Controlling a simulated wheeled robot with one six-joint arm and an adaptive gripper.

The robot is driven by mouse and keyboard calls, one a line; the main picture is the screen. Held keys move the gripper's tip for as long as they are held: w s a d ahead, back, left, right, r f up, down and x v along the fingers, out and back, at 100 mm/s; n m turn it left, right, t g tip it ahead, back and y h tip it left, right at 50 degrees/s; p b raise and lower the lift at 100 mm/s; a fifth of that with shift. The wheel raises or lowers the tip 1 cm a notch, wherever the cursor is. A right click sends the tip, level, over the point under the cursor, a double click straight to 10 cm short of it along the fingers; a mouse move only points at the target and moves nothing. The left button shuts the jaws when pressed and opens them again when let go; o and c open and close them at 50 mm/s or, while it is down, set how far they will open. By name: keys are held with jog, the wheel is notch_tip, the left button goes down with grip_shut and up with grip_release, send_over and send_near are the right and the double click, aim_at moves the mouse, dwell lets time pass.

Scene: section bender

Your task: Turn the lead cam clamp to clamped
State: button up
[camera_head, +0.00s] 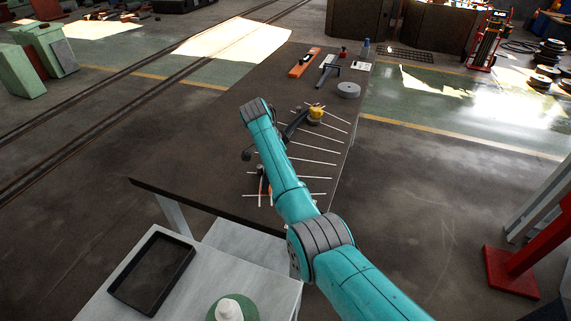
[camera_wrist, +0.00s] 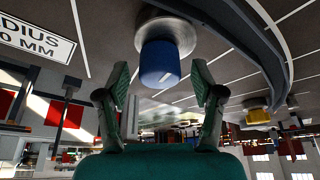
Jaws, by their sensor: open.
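In the wrist view a blue cylindrical knob (camera_wrist: 159,64) on a round grey metal base (camera_wrist: 168,32) lies ahead, between the lines of my two fingers. My gripper (camera_wrist: 161,84) is open, and the fingers appear apart from the knob. A yellow knob (camera_wrist: 257,112) sits farther off to the right, by a dark curved bar (camera_wrist: 245,40). The yellow knob also shows in the head view (camera_head: 316,112) on the bench. I cannot tell which knob is the lead cam clamp. My arm hides the blue knob in the head view.
Thin white lines (camera_head: 313,161) fan across the dark bench (camera_head: 180,140). A sign reading "DIUS" (camera_wrist: 36,36) is left in the wrist view. A grey disc (camera_head: 348,90) and orange tool (camera_head: 304,63) lie at the bench's far end. A black tray (camera_head: 152,272) sits in front.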

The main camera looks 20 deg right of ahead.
jog(key=v, duration=1.1)
